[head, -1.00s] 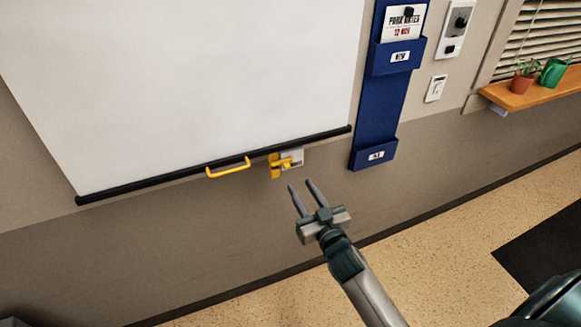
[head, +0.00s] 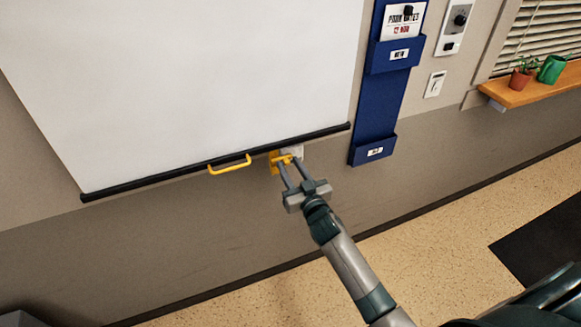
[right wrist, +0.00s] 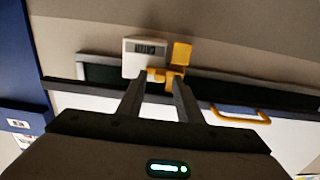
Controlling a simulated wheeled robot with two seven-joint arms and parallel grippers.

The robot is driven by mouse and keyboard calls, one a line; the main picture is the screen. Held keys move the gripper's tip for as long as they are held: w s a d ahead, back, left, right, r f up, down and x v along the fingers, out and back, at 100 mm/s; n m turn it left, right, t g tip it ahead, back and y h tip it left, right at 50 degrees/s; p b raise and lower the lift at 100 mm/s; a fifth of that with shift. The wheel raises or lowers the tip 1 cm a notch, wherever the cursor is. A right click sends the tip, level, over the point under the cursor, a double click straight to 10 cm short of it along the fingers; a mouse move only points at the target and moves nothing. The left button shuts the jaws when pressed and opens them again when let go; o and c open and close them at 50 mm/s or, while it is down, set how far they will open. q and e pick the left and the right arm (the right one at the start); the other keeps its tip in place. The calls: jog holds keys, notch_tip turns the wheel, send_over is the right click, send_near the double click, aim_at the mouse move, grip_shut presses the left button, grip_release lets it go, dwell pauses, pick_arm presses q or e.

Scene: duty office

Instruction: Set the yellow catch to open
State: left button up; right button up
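The yellow catch (head: 273,158) is on the wall beside the screen's black bottom bar, right of the yellow handle. It also shows in the right wrist view (right wrist: 181,54), with a short yellow lever (right wrist: 158,74) sticking out to the left. A white plate (right wrist: 138,62) with a dark label sits beside it. My right gripper (head: 287,165) is open, its fingertips at the catch. In the right wrist view the lever appears between the two fingertips; I cannot tell whether they touch it. The fingers partly hide the catch in the head view. My left gripper is out of view.
The white screen (head: 190,80) hangs above, with a yellow handle (head: 230,165) left of the catch. A blue wall holder (head: 376,105) is to the right. The wall below the catch is clear.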

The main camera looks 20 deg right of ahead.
grip_shut()
jog(key=shift+d, duration=1.85)
jog(key=shift+c, duration=0.9)
grip_release()
jog(key=o, duration=0.3)
jog(key=shift+d, duration=0.1)
jog(key=s+b, duration=0.5)
jog(key=s, duration=1.2)
jog(key=shift+s, duration=0.25)
